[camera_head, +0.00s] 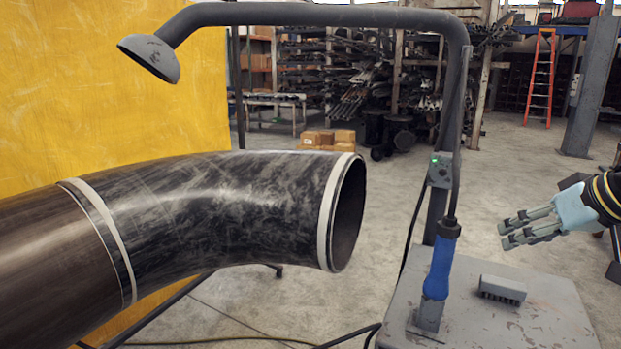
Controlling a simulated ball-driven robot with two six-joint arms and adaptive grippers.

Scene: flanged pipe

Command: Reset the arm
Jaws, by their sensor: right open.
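My right gripper (530,226) comes in from the right edge, light blue and grey, with its fingers pointing left. It is open and empty, above the right part of a grey worn stand (540,325). A blue-handled tool (440,265) stands upright on the stand, left of the gripper and apart from it. A grey ribbed block (502,289) lies on the stand below the gripper. A large dark pipe (220,205) with pale bands fills the left and ends in an open mouth. My left gripper is not in view.
A grey bent tube arm (330,15) with a cup-shaped hood (150,58) arches over the pipe. A yellow panel (60,110) stands behind the pipe. Shelves, cardboard boxes (328,139) and an orange ladder (540,77) are farther back. Floor between pipe and stand is mostly clear; cables run across it.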

